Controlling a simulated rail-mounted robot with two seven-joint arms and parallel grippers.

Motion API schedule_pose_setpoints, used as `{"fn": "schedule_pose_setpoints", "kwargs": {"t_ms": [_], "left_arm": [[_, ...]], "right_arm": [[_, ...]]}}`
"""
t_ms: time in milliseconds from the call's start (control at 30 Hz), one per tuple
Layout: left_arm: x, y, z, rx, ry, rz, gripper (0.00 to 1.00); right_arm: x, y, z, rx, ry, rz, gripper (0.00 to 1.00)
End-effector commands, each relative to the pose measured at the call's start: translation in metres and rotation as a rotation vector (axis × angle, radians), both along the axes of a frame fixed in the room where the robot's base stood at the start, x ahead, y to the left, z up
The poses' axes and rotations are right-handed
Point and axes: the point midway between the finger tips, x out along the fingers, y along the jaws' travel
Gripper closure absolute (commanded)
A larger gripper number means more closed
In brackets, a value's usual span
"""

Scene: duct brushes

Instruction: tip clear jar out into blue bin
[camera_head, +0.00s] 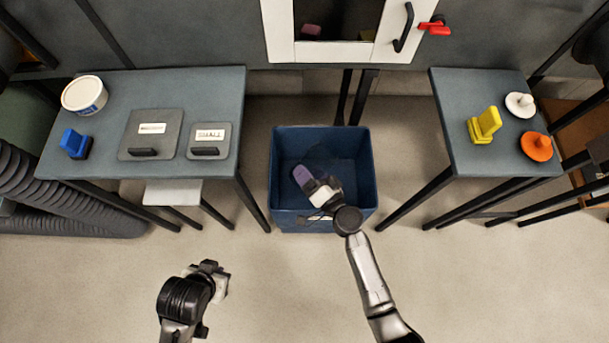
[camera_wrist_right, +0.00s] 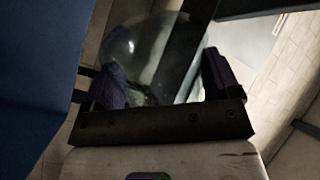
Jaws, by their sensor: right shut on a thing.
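The blue bin (camera_head: 282,212) stands on the floor in the middle of the head view, open at the top. My right gripper (camera_head: 312,182) is over the bin's opening. In the right wrist view it (camera_wrist_right: 163,85) is shut on the clear jar (camera_wrist_right: 150,45), whose see-through rounded wall shows between the fingers. The jar's outline is hard to make out in the head view, and I cannot tell its tilt or contents. My left gripper (camera_head: 212,272) is low at the left, above bare floor and away from the bin; its jaws are unclear.
The left table (camera_head: 100,105) holds a white tub (camera_head: 84,95), a blue brush (camera_head: 75,144) and two grey lids (camera_head: 150,134) (camera_head: 208,141). The right table (camera_head: 460,95) holds a yellow brush (camera_head: 484,125) and white (camera_head: 519,104) and orange (camera_head: 537,146) knobbed discs. A white-framed cabinet (camera_head: 335,50) stands behind.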

Motion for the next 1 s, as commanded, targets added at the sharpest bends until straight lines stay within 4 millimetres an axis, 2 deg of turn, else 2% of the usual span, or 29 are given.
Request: {"fn": "schedule_pose_setpoints", "kwargs": {"t_ms": [33,200,500,700,1000], "left_arm": [[0.0,-0.002,-0.011,-0.005,0.0,0.004,1.0],[0.0,-0.002,-0.028,-0.009,0.0,0.007,1.0],[0.0,0.0,-0.042,-0.002,0.0,0.004,1.0],[0.0,0.001,-0.046,0.002,0.001,0.001,1.0],[0.0,0.003,-0.047,0.009,0.001,-0.004,1.0]], "right_arm": [[0.004,-0.005,-0.003,-0.065,-0.055,0.001,0.44],[0.017,-0.021,0.006,-0.289,-0.232,0.001,0.44],[0.034,-0.042,0.018,-0.587,-0.464,0.002,0.44],[0.039,-0.049,0.023,-0.688,-0.543,0.002,0.44],[0.041,-0.052,0.025,-0.722,-0.57,0.001,0.44]]}}
